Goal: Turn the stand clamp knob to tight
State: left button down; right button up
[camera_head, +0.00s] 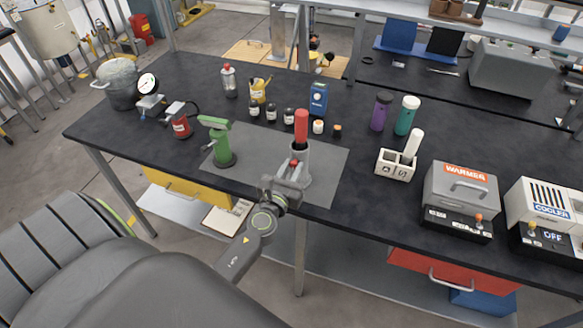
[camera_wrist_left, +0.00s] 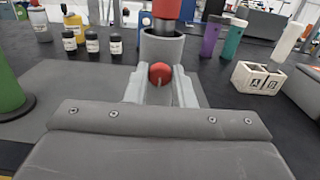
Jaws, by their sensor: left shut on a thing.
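The grey cylindrical stand (camera_head: 302,158) stands upright on a grey mat (camera_head: 332,165) near the table's front edge. A red cylinder (camera_head: 301,127) rises from its top. The stand also shows in the left wrist view (camera_wrist_left: 163,50). On its near side is a red round clamp knob (camera_wrist_left: 160,73), which shows only slightly in the head view (camera_head: 294,163). My left gripper (camera_head: 292,174) reaches in from the front, its two fingers (camera_wrist_left: 160,84) on either side of the knob and shut on it. The knob's tight or loose setting cannot be read. My right gripper is not in view.
A green stand-like tool (camera_head: 221,145) stands left on the same mat. Small jars (camera_head: 271,113) and a blue box (camera_head: 318,99) stand behind. A white two-slot holder (camera_head: 396,165) and the warmer (camera_head: 461,195) are to the right. The table's front edge lies under my left arm.

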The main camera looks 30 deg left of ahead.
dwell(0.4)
pick_arm(q)
jog(key=c, duration=1.2)
grip_release()
jog(key=b+v, duration=0.5)
jog(key=v, duration=1.2)
jog(key=shift+s+b, duration=0.2)
jog(key=shift+b, duration=0.15)
jog(key=shift+d, duration=0.1)
